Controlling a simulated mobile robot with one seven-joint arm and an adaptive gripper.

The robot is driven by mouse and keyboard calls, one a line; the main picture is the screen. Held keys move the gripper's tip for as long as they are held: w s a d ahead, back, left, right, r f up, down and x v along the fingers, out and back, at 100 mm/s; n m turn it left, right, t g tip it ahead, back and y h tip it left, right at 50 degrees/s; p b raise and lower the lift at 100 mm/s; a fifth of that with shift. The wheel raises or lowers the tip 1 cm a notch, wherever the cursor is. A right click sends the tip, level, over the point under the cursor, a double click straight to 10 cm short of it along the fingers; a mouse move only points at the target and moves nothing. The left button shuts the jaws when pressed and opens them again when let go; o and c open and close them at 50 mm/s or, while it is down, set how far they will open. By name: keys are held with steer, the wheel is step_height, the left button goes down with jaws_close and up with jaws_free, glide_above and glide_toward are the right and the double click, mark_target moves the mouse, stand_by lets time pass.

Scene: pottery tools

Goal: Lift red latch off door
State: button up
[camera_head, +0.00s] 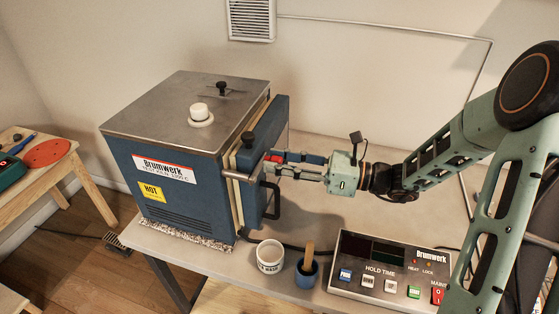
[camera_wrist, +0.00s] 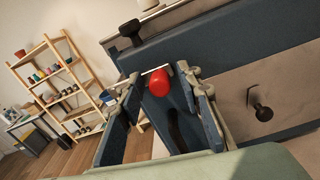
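The red latch knob (camera_wrist: 159,84) shows in the wrist view, on or in front of a pale metal bar at the kiln door (camera_wrist: 235,45). In the head view a small part of the red latch (camera_head: 277,153) shows at my fingers, in front of the blue door (camera_head: 262,143). My gripper (camera_head: 274,161) reaches the door from the right. In the wrist view my gripper (camera_wrist: 166,92) is open, with one finger on each side of the red knob and visible gaps beside it. Contact is not clear. The far side of the latch is hidden.
The blue kiln (camera_head: 180,150) stands on the table left of my gripper. A door handle (camera_head: 271,201) sits below it. A white cup (camera_head: 270,257), a blue cup (camera_head: 307,274) and the control box (camera_head: 385,270) stand in front. A vent (camera_head: 251,20) is on the wall.

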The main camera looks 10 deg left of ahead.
jaws_close()
steer(key=shift+r+n, duration=0.1)
steer(key=shift+n, duration=0.2)
steer(key=r+n, duration=0.1)
steer(key=r+n+b, duration=0.1)
steer(key=n, duration=0.1)
steer(key=shift+s+n+b, duration=0.25)
steer(key=shift+n+b, duration=0.05)
steer(key=n+b, duration=0.1)
steer(key=s+r+n, duration=0.1)
steer(key=r+n+b, duration=0.1)
steer(key=n, duration=0.1)
steer(key=shift+s+a+b, duration=0.1)
steer(key=shift+s+b, duration=0.15)
steer(key=shift+b, duration=0.05)
steer(key=s+r+n+b, duration=0.2)
steer(key=s+n+b, duration=0.3)
steer(key=n+b, duration=0.5)
steer(key=shift+s+a+r+t+h+b, duration=0.2)
steer(key=shift+s+a+t+h+b, duration=0.25)
steer(key=shift+b, duration=0.4)
